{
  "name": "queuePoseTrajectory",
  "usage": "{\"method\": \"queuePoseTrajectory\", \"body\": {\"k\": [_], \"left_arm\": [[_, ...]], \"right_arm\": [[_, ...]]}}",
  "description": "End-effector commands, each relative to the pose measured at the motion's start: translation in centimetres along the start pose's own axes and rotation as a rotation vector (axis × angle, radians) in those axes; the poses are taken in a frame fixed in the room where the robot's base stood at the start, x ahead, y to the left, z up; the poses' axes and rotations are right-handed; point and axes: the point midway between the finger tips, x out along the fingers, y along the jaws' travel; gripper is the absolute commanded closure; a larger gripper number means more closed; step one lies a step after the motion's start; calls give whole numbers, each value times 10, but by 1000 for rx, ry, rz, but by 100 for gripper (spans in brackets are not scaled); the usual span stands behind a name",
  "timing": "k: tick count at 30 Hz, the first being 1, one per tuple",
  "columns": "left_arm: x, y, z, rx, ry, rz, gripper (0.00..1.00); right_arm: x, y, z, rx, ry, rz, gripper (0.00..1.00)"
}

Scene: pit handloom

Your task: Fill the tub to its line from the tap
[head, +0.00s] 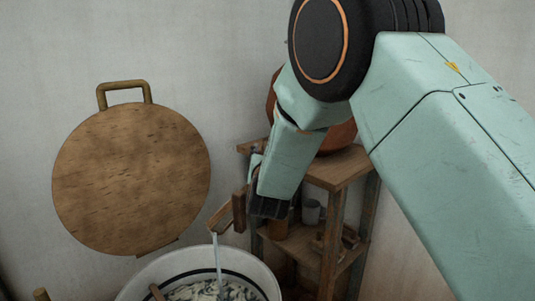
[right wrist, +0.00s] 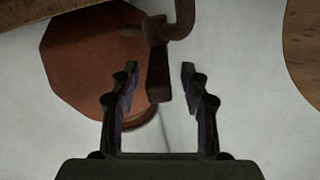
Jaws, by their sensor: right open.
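The white tub (head: 180,261) stands at the bottom of the head view, cut off by the frame. A dark line (head: 243,279) rings its inner wall, and pale, mottled contents (head: 208,291) show inside. A thin stream (head: 218,258) falls into it from the tap (head: 221,216). The level against the line is hard to tell. My right gripper (head: 248,203) is beside the tap's upright handle (head: 239,209). In the right wrist view, my right gripper (right wrist: 160,68) is open, with the dark handle (right wrist: 161,78) between or just beyond its fingertips; contact is unclear. My left gripper is out of view.
A round wooden board (head: 130,180) with a handle hangs on the wall at left. A wooden stand (head: 335,170) behind my right arm carries a terracotta pot (head: 338,139), partly hidden.

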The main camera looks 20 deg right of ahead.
Motion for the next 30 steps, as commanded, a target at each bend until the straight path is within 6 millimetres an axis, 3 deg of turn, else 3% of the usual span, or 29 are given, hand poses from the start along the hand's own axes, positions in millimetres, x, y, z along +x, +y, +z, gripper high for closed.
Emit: {"method": "queuePoseTrajectory", "body": {"k": [8, 21, 30], "left_arm": [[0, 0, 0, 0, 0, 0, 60], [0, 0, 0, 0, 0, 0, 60], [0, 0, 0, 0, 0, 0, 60]], "right_arm": [[-2, 0, 1, -1, -2, 0, 54], [-61, -1, 0, -3, -1, -3, 54], [-75, 0, 0, 0, -1, 0, 54]]}}
